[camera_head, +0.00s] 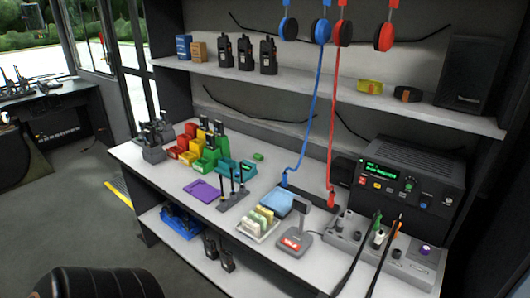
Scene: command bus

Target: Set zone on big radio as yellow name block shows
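The big radio (408,192) is a black box at the right end of the bench, against the back wall. Its green-lit display (383,172) has text too small to read. A dark knob with a green mark (410,184) and several coloured buttons are on its front. I cannot tell which control sets the zone. No yellow name block can be told for sure; pale yellow and green upright pieces stand in a white tray (247,234) at the bench's front, their writing unreadable. Neither of my grippers is in view.
A grey panel (404,268) with knobs and dark cables lies before the radio. A desk microphone (294,240) stands left of it. Red and blue headset cords hang over the bench (160,178). Coloured bins (190,156) and a purple pad (202,190) are further left. A black chair (98,282) is at lower left.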

